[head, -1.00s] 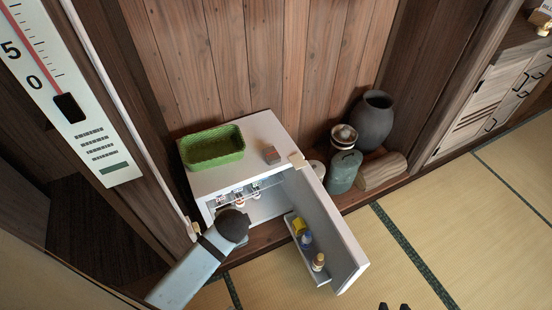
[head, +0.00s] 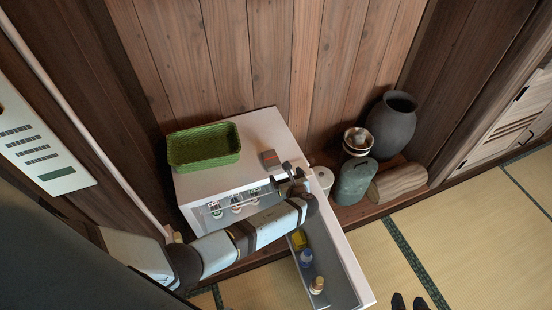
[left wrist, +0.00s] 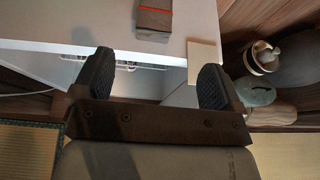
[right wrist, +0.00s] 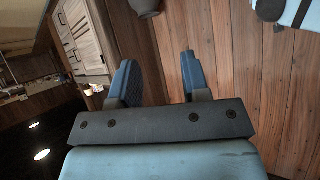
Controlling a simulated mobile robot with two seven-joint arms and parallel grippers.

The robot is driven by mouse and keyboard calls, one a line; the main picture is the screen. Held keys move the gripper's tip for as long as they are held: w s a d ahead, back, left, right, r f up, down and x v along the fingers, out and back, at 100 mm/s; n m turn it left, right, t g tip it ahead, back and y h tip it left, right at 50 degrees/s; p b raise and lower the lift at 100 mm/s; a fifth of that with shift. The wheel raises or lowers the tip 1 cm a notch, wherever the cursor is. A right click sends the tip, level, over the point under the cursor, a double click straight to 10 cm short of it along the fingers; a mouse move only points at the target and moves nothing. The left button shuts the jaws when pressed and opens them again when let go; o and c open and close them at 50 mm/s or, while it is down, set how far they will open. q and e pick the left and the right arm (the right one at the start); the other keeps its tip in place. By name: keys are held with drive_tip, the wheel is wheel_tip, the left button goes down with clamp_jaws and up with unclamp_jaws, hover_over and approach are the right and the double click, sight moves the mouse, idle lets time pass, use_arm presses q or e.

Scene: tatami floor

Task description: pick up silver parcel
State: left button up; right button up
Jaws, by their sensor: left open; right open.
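The silver parcel (head: 269,159) is a small grey box on the white fridge's top, near its right side. In the left wrist view the parcel (left wrist: 154,22) shows a red stripe and lies ahead of the fingers. My left gripper (head: 288,179) is open and empty, just in front of the parcel near the fridge's front edge, apart from it. In the left wrist view the left gripper (left wrist: 155,72) has its fingers wide apart. My right gripper (head: 408,301) shows only dark tips at the bottom edge; in its wrist view it (right wrist: 158,75) is open and empty.
The white fridge (head: 215,182) has its door (head: 345,265) open, with bottles on the door shelf. A green basket (head: 204,148) stands on the top's left.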

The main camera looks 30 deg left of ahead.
sight(272, 160)
use_arm(q)
drive_tip(key=b+x, duration=0.3)
drive_tip(key=x, duration=0.1)
drive_tip(key=b+x, duration=0.2)
drive_tip(key=x, duration=0.1)
drive_tip(key=shift+a+f+b, duration=0.3)
drive_tip(key=shift+f+b, duration=0.1)
drive_tip(key=shift+w+a, duration=0.3)
drive_tip(key=shift+w+a+f+b, duration=0.15)
drive_tip(key=shift+a+f+b, duration=0.1)
drive_tip(key=shift+b, duration=0.3)
drive_tip(key=b+x, duration=0.3)
drive_tip(key=shift+a+f, duration=0.15)
drive_tip(key=shift+w+a+b, duration=0.25)
drive_tip(key=shift+b, duration=0.05)
drive_tip(key=shift+w+a, duration=0.1)
drive_tip(key=c, duration=1.1)
use_arm(e)
drive_tip(key=f, duration=0.1)
drive_tip(key=a+f, duration=0.1)
drive_tip(key=t+y, duration=0.1)
drive_tip(key=shift+s+a+f, duration=0.2)
drive_tip(key=shift+s+f, duration=0.05)
drive_tip(key=shift+f, duration=0.15)
